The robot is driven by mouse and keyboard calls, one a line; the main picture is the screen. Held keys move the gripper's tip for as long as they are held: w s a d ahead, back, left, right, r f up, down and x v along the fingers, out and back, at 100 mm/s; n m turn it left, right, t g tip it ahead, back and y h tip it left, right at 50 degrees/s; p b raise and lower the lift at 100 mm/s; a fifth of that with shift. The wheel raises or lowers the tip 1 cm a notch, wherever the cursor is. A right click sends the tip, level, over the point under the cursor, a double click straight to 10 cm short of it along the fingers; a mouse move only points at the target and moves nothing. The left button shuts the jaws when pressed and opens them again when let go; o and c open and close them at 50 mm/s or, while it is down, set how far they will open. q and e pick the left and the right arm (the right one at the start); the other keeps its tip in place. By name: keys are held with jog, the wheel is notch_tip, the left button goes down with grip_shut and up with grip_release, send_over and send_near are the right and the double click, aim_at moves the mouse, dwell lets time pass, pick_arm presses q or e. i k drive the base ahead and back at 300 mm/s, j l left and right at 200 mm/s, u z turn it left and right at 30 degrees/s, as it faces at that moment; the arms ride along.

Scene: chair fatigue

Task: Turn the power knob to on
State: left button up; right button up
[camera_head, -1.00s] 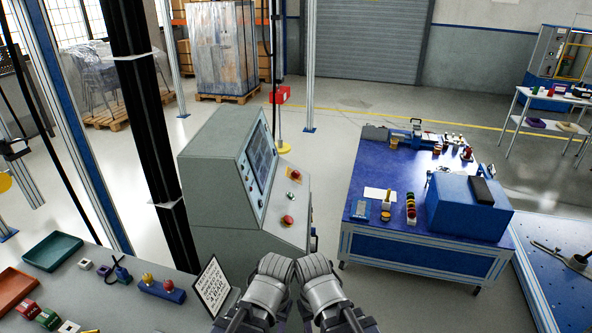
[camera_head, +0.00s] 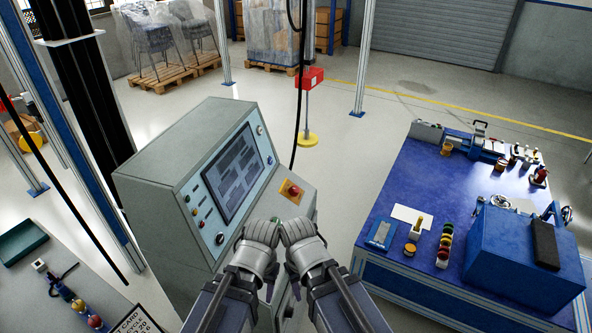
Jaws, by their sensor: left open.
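The grey control console (camera_head: 150,205) stands ahead, with a dark screen (camera_head: 232,172) on its sloped panel. A dark round knob (camera_head: 220,239) sits at the panel's lower left, below a column of small buttons (camera_head: 194,211). Another small round control (camera_head: 260,130) is at the panel's upper right. I cannot tell by labels which one is the power knob. My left gripper (camera_head: 262,231) is right of the dark knob, in front of the console's lower ledge, and touches nothing I can make out. My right gripper (camera_head: 297,230) is close beside it; its jaw state is unclear.
A red stop button (camera_head: 292,190) on a yellow plate sits on the console ledge. A blue workbench (camera_head: 385,182) with tools stands at the right. A grey bench (camera_head: 25,290) with parts is at lower left. Clear floor (camera_head: 345,160) lies between console and workbench.

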aim_at(294, 191)
jog(key=i+l+u, duration=0.1)
jog(key=l, duration=0.2)
jog(key=i+l+u, duration=0.2)
jog(key=i+l, duration=0.15)
jog(key=l, duration=0.25)
jog(key=i+l+u, duration=0.1)
jog(key=l, duration=0.2)
